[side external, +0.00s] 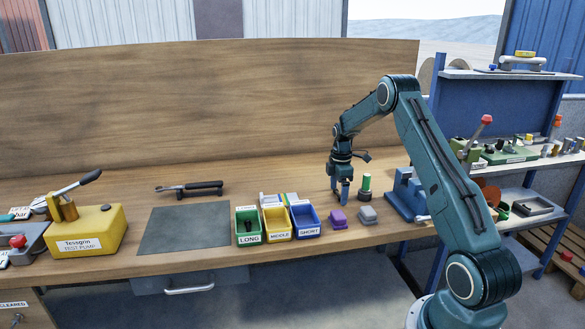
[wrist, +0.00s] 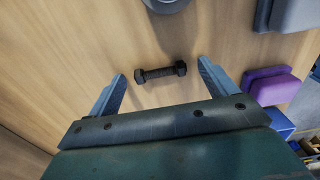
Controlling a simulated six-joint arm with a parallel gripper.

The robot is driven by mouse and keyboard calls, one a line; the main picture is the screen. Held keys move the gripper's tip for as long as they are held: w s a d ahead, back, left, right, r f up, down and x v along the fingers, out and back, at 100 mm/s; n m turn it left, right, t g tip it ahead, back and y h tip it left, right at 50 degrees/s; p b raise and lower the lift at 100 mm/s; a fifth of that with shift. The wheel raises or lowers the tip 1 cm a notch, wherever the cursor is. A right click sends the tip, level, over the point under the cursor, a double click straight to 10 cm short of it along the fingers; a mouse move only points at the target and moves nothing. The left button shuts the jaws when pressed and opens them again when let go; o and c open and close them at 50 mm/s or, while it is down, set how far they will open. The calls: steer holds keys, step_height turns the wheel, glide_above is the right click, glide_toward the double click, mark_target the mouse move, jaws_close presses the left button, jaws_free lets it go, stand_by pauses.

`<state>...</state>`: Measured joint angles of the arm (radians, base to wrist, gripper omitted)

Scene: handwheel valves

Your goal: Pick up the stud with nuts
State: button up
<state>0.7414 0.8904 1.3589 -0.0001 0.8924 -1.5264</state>
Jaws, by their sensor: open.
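The stud with nuts (wrist: 160,73) is a short dark rod with a thicker nut at each end. In the wrist view it lies flat on the wooden bench, crosswise between my two fingers and slightly beyond their tips. My gripper (wrist: 162,70) is open, with a finger on either side of the stud and a gap at both ends. In the side view my gripper (side external: 342,200) points down low over the bench, right of the blue bin. I cannot make out the stud there.
Green, yellow and blue bins (side external: 306,222) stand left of my gripper. A purple block (side external: 338,219) and a grey block (side external: 368,215) sit in front. Bare bench lies behind.

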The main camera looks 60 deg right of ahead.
mark_target(338, 194)
steer(key=shift+c, duration=0.5)
steer(key=c, duration=1)
steer(key=shift+r, duration=0.1)
step_height(338, 194, up, 20)
steer(key=shift+f, duration=0.1)
steer(key=shift+o, duration=0.8)
steer(key=shift+c, duration=0.9)
